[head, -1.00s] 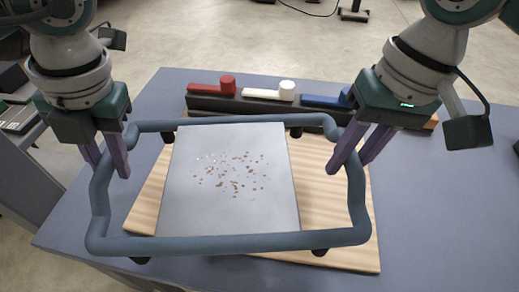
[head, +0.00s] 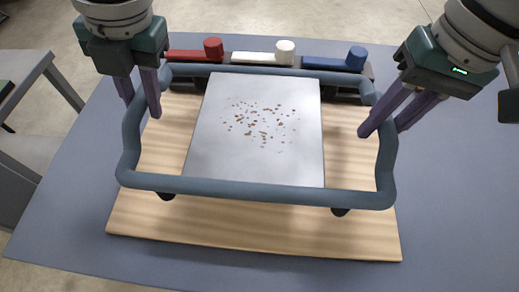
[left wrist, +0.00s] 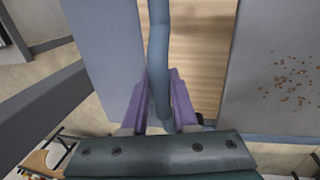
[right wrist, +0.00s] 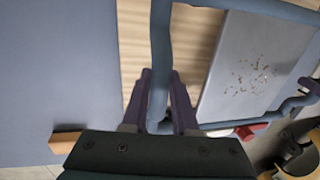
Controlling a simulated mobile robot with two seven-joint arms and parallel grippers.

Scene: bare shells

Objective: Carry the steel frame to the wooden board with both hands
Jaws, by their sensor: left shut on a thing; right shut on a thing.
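The steel frame (head: 250,190) is a blue-grey tube loop with black feet, seen over the wooden board (head: 250,230). Whether its feet touch the board, I cannot tell. A grey plate (head: 215,150) with brown specks sits within the frame. My left gripper (head: 140,98) is shut on the frame's left side, and the left wrist view shows the tube (left wrist: 158,60) between its fingers. My right gripper (head: 384,124) is shut on the frame's right side, with the tube (right wrist: 160,60) between its fingers in the right wrist view.
A dark rack with a red piece (head: 213,48), a white piece (head: 285,48) and a blue piece (head: 335,62) stands behind the frame. Another grey table (head: 30,75) stands at the left.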

